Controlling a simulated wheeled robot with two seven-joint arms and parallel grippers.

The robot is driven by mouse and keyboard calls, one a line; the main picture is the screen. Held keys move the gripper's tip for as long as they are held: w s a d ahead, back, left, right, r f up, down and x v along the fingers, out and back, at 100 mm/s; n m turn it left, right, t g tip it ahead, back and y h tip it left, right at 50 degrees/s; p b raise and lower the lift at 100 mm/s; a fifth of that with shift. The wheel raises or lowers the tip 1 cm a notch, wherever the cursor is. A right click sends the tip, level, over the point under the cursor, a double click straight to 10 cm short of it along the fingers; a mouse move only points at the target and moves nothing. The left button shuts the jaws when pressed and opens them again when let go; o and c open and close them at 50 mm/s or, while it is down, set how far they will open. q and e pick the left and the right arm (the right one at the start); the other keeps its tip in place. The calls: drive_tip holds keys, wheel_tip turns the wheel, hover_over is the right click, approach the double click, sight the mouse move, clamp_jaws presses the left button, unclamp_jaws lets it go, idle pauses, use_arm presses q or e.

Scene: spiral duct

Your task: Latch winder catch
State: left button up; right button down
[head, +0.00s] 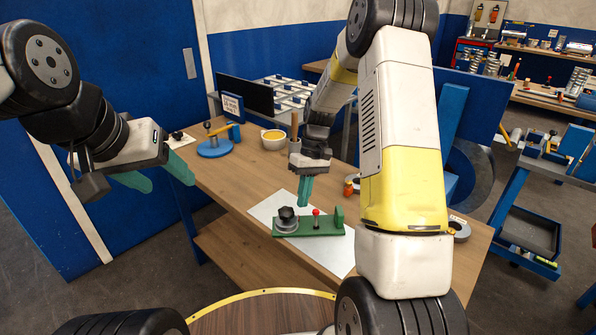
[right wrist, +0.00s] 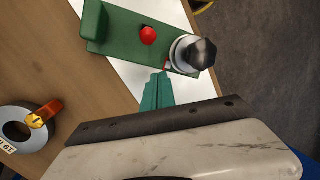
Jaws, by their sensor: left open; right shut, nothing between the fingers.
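The winder is a green base (head: 318,227) on a pale mat on the workbench. It has a dark knob (head: 286,213) on a grey round body at one end and a small red-balled lever (head: 316,213) near its middle. In the right wrist view the red ball (right wrist: 148,35) and the knob (right wrist: 196,52) show from above. My right gripper (head: 305,192) is shut and empty, its green fingers pointing down above the base. In the right wrist view its fingertips (right wrist: 158,80) appear beside the base's edge; contact is unclear. My left gripper (head: 160,176) is open, off the bench's left side.
A grey ring with an orange part (right wrist: 28,125) lies on the bench. A blue round stand (head: 214,147) and a yellow-filled bowl (head: 273,139) stand farther back. The pale mat (head: 268,207) has bare room around the base.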

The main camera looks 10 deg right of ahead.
sight(316, 219)
drive_tip(key=shift+s+d+r, duration=0.1)
drive_tip(key=shift+s+d, duration=0.15)
drive_tip(key=shift+s, duration=0.3)
drive_tip(key=shift+s+d+r, duration=0.1)
drive_tip(key=shift+s+d, duration=0.2)
drive_tip(key=shift+s, duration=0.3)
drive_tip(key=shift+s+d+r, duration=0.1)
drive_tip(key=shift+s+d, duration=0.15)
drive_tip(key=shift+s, duration=0.3)
